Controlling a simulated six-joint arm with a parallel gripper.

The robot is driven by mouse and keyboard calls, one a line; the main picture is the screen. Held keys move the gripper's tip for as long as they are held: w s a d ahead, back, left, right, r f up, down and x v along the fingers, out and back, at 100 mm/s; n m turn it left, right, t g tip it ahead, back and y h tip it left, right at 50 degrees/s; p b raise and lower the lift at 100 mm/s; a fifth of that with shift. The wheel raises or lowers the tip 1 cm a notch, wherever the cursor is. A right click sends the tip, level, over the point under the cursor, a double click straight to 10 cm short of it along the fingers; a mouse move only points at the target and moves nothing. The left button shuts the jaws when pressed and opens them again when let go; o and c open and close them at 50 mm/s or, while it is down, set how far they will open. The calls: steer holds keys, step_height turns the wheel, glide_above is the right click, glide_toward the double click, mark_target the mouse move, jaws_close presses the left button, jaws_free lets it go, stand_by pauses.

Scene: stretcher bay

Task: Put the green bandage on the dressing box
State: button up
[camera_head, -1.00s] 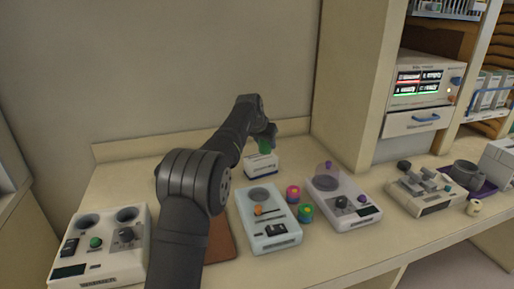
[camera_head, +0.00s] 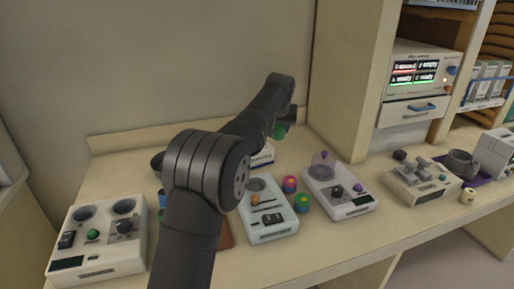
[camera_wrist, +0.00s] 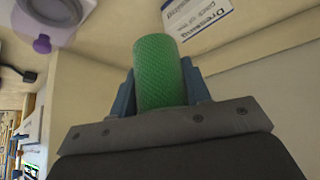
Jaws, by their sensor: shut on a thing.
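The green bandage (camera_wrist: 160,70) is a textured roll held between the two blue fingers of my gripper (camera_wrist: 160,88) in the wrist view. In the head view a bit of the bandage (camera_head: 279,131) shows below the end of my arm, raised above the bench. The dressing box (camera_head: 263,157) is white with a blue label and stands on the bench, partly hidden behind my arm. In the wrist view the labelled box (camera_wrist: 235,25) is at the top right, and the bandage appears beside it, apart from the label.
A pale device (camera_head: 267,212) stands in front of the box, with small coloured rolls (camera_head: 290,184) to its right. A device with a clear dome (camera_head: 338,188) is further right. A two-dial device (camera_head: 98,240) is at the left. A shelf upright (camera_head: 345,90) rises behind on the right.

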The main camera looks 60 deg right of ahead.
steer(key=w+f, duration=0.2)
steer(key=w, duration=0.1)
steer(key=w+d+f, duration=0.1)
steer(key=w+f, duration=0.1)
steer(key=w, duration=0.2)
steer(key=w+d+f, duration=0.1)
steer(key=w+f, duration=0.1)
steer(key=w, duration=0.2)
steer(key=shift+w+d+f, duration=0.1)
steer(key=shift+d+f, duration=0.1)
steer(key=shift+f, duration=0.2)
steer(key=shift+w+f, duration=0.1)
steer(key=shift+f, duration=1.95)
steer(key=shift+f, duration=0.15)
steer(key=o, duration=1.1)
steer(key=shift+c, duration=0.2)
